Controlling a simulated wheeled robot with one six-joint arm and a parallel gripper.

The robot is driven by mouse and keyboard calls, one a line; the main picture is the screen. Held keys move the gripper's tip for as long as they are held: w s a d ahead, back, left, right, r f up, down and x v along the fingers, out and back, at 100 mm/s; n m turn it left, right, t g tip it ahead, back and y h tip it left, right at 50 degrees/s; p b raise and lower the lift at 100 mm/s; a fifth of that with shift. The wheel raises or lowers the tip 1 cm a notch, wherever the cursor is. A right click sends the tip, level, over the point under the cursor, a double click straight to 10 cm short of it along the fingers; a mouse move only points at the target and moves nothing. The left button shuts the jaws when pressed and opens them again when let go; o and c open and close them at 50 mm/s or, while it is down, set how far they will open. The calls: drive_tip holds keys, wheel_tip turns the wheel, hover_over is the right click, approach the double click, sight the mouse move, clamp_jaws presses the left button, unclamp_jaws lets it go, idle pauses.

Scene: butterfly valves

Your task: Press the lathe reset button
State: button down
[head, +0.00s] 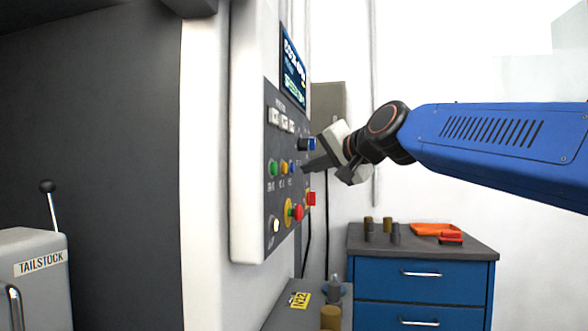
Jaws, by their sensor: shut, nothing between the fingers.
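The lathe's dark control panel (272,215) is on the white housing at the picture's centre. I cannot tell whether the tips touch the panel.
A red emergency-stop button (297,212) with a yellow surround sits below, and a lit screen (293,72) above. A tailstock (35,285) is at lower left.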

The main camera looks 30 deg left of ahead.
drive_tip(key=shift+w+d, duration=0.2)
drive_tip(key=shift+d, duration=0.6)
drive_tip(key=shift+w+d, duration=0.2)
drive_tip(key=shift+d, duration=0.65)
drive_tip(key=shift+w+d, duration=0.2)
drive_tip(key=shift+d, duration=0.6)
drive_tip(key=s+d+f+h, duration=0.4)
drive_tip(key=d+f, duration=0.7)
drive_tip(key=d, duration=0.5)
drive_tip(key=s+d+f+h, duration=0.3)
drive_tip(key=d+f, duration=0.9)
drive_tip(key=d, duration=0.3)
drive_tip(key=s+d+f+g+h, duration=0.1)
drive_tip(key=s+d+f+h, duration=0.2)
drive_tip(key=s+d+f, duration=0.8)
drive_tip(key=s+d+f+g+h, duration=0.2)
drive_tip(key=s+d+f+h, duration=0.1)
drive_tip(key=s+d+f, duration=0.8)
wheel_tip(320, 180, down, 4)
drive_tip(key=shift+r, duration=0.1)
drive_tip(key=shift+a, duration=0.2)
